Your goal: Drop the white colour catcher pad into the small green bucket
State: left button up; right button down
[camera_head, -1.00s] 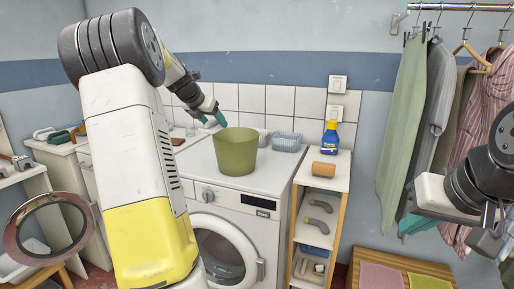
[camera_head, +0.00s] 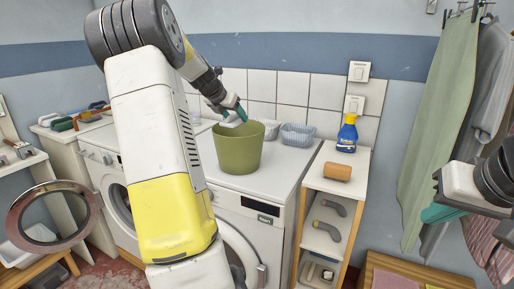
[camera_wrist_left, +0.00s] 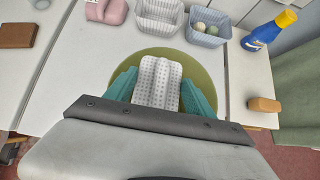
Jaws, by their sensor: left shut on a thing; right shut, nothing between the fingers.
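The small green bucket (camera_head: 238,151) stands on top of the white washing machine, and its rim shows in the left wrist view (camera_wrist_left: 206,74). My left gripper (camera_head: 234,116) is shut on the white colour catcher pad (camera_wrist_left: 158,80), a dotted white piece between its teal fingers. In the head view the pad (camera_head: 230,122) is at the bucket's mouth, near the back rim. In the left wrist view it covers part of the bucket's opening. My right gripper (camera_head: 443,213) is at the right edge, shut and empty, away from the bucket.
A pale basket (camera_wrist_left: 159,16) and a blue basket (camera_head: 297,134) holding small balls stand behind the bucket. A blue bottle with a yellow cap (camera_head: 347,134) and an orange-brown roll (camera_head: 337,172) are on the shelf unit. Clothes (camera_head: 447,125) hang at right.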

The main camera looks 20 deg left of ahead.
pick_arm(q)
jog(key=shift+f, duration=0.8)
jog(key=o, duration=1.6)
jog(key=shift+c, duration=0.2)
jog(key=v, duration=0.8)
